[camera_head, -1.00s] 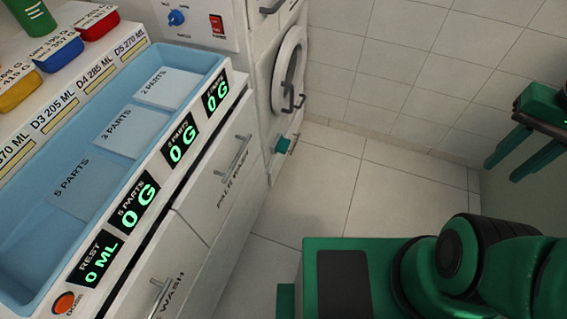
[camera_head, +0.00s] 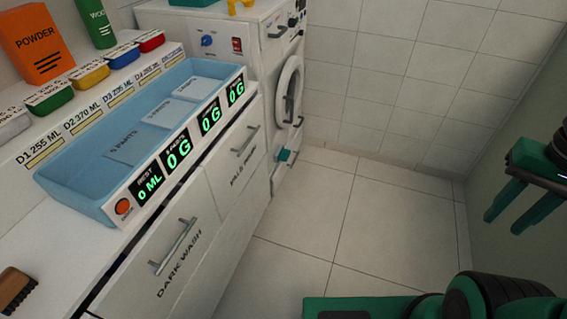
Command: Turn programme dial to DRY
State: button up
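A blue round dial (camera_head: 207,41) sits on a white front panel at the back, left of the washing machine. Its lettering is too small to read, so I cannot tell its setting. Small dark knobs (camera_head: 294,21) show at the top of the white front-loading machine (camera_head: 270,95); I cannot tell which control is the programme dial. My gripper (camera_head: 502,226) is at the right edge, far from both. Its two green fingers are apart, with nothing between them.
A blue tray (camera_head: 80,205) with several 0 G displays stands on the left counter. Drawers with bar handles (camera_head: 173,247) lie below. An orange powder box (camera_head: 38,43), coloured tubs and a brush (camera_head: 15,290) are on the counter. The tiled floor (camera_head: 300,225) is clear.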

aim_at(292, 22)
jog(key=z, duration=0.55)
jog(key=i, duration=1)
jog(key=u, duration=0.05)
